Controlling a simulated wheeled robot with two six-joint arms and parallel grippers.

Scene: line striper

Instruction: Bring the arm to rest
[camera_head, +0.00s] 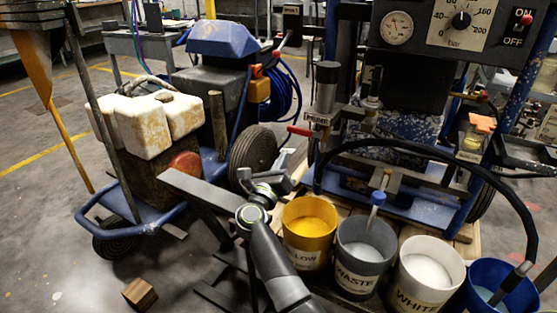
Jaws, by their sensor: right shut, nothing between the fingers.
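My right arm (276,262) comes in from the bottom middle and reaches up past its silver wrist joint. My right gripper (282,178) is at its far end, in front of the machine's black tyre and left of the blue base frame. It is small in the picture and is shut with nothing in it. It is above and behind the yellow bucket (310,222), apart from any bucket as far as I can tell. My left gripper does not show.
A grey bucket marked WASTE (361,268), a white bucket (428,268) and a blue bucket (492,290) stand to the right of the arm. The striper's control panel (447,22) rises behind them. A blue-framed cart (95,205) stands left. A wooden block (140,294) lies on open floor.

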